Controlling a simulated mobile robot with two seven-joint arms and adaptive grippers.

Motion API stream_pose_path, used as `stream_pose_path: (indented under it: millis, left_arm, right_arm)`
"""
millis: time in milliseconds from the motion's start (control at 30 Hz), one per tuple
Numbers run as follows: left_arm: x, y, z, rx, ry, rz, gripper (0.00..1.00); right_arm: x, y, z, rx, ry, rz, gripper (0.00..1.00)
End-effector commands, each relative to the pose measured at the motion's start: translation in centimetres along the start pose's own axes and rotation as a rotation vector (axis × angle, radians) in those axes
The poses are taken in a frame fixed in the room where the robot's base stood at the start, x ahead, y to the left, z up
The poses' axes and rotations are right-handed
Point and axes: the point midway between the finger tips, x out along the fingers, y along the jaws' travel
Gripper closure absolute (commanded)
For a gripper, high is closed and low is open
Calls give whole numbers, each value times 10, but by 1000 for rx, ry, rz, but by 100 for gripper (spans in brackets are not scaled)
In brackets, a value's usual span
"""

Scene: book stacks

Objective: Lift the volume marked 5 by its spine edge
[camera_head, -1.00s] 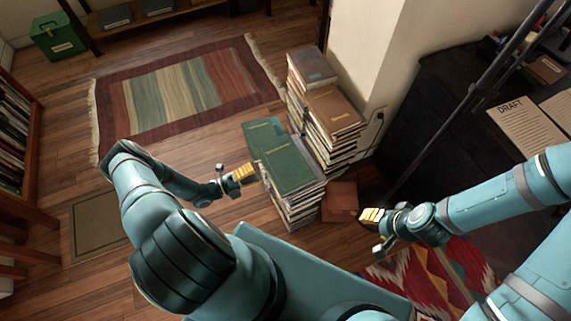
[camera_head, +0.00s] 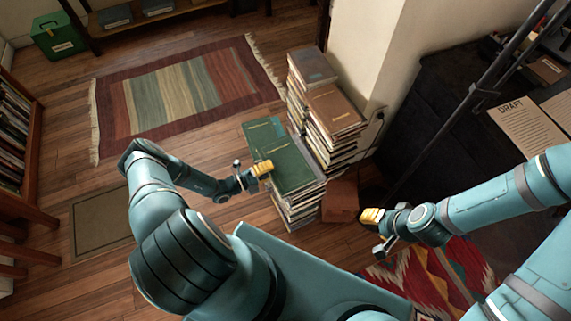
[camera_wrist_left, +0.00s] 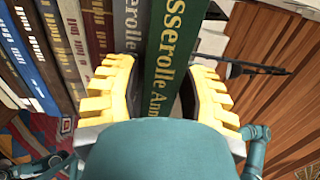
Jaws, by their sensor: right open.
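The floor stack (camera_head: 300,195) has a green-covered book (camera_head: 290,160) on top. My left gripper (camera_head: 262,168) is at the left side of this stack, near its top. In the left wrist view, the open yellow fingers (camera_wrist_left: 163,80) stand either side of a green spine (camera_wrist_left: 175,45) with gold lettering and a grey spine (camera_wrist_left: 132,30). A gap shows between the left finger and the green spine. No number 5 is readable on any spine, so I cannot tell which volume is marked 5. My right gripper (camera_head: 371,216) is open and empty, right of the stack.
A taller book stack (camera_head: 330,115) stands behind, against the white wall pillar (camera_head: 365,55). A brown box-like object (camera_head: 341,203) lies right of the green stack. A striped rug (camera_head: 180,95) and bare wooden floor lie to the left. A dark desk (camera_head: 440,110) is at right.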

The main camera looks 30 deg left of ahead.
Motion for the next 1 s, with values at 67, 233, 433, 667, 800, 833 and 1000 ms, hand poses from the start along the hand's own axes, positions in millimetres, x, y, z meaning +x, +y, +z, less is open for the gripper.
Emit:
stream_pose_path:
  millis: [67,233,433,667,800,833,1000]
  left_arm:
    - [0,-1,0,0,0,-3,95]
    - [1,-1,0,0,0,-3,100]
    - [1,-2,0,1,0,-7,100]
    - [1,-14,1,1,1,-7,100]
    - [1,-39,1,2,1,-8,100]
    - [1,-45,1,1,0,-8,100]
    - [0,-75,1,2,1,-7,100]
  right_arm:
    - [0,0,0,0,0,0,53]
    - [0,0,0,0,0,0,53]
    - [0,0,0,0,0,0,53]
    - [-4,-2,0,0,-1,0,53]
    - [-12,-5,1,1,-5,0,53]
    - [-14,-5,1,1,-6,0,53]
    - [-22,-8,2,1,-10,-1,53]
